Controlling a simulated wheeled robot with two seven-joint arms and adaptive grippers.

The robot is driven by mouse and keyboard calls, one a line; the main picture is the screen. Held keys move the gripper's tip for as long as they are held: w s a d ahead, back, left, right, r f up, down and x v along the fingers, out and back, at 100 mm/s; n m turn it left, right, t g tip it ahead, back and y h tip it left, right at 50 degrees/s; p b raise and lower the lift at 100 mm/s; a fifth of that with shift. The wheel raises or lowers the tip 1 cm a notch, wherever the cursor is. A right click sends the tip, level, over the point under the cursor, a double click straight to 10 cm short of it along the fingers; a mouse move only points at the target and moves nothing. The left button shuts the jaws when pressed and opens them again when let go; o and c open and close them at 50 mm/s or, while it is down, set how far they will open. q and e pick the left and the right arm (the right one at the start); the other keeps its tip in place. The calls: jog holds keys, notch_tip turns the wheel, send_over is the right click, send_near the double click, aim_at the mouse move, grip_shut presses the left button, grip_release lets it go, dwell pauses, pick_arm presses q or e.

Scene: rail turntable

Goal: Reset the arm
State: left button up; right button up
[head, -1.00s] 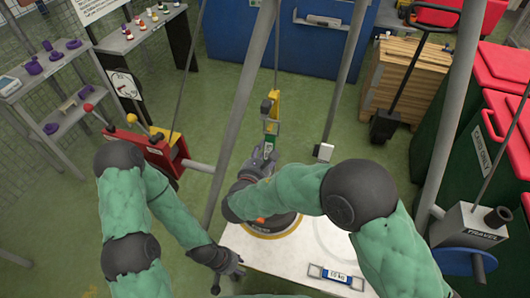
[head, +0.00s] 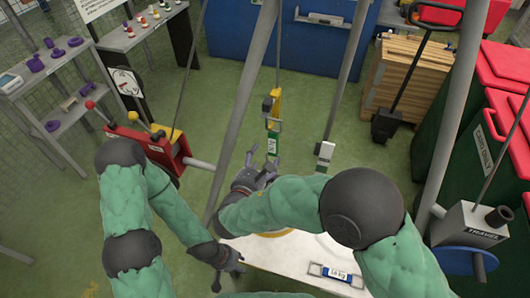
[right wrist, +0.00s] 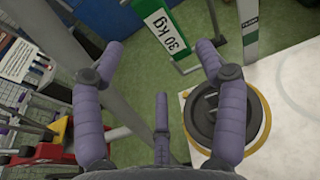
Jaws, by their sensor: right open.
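My right gripper (head: 262,165) is open and empty above the white table (head: 290,258); its spread fingers also show in the right wrist view (right wrist: 158,62). Just beyond it hangs a yellow hook piece (head: 274,103) with a green and white plate (head: 273,144) below. In the right wrist view that plate (right wrist: 168,35) reads "30 KG" and is apart from the fingers. A dark round disc (right wrist: 222,118) with a yellow-orange rim lies on the table; my arm mostly hides it in the head view. My left gripper (head: 232,266) is low by the table's left edge, its fingers too small to judge.
A slanting grey post (head: 243,85) stands left of my right gripper. A red lever box (head: 150,146) is at left, and a grey winch box (head: 468,222) with a blue wheel at right. A labelled handle (head: 335,274) lies on the table's front.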

jog(key=v, duration=0.6)
jog(key=shift+s, duration=0.35)
jog(key=s+d+f+m+g+h, duration=0.1)
jog(key=s+d+f+m+g, duration=0.1)
jog(key=d+f+g, duration=0.35)
jog(key=s+d+f+m+g, duration=0.2)
jog(key=d+f+m+g, duration=0.1)
jog(key=f, duration=0.6)
jog(key=s+f+m+g+y, duration=0.9)
jog(key=s+f+m, duration=0.6)
jog(key=m, duration=0.5)
jog(key=w+d+f+m+t+p, duration=0.1)
jog(key=w+d+f+m+t, duration=0.2)
jog(key=m, duration=0.6)
notch_tip(320, 180, down, 2)
jog(key=shift+w+d+f+m+y, duration=0.1)
jog(key=shift+w+d+m+y, duration=0.3)
jog(key=shift+w+d, duration=0.45)
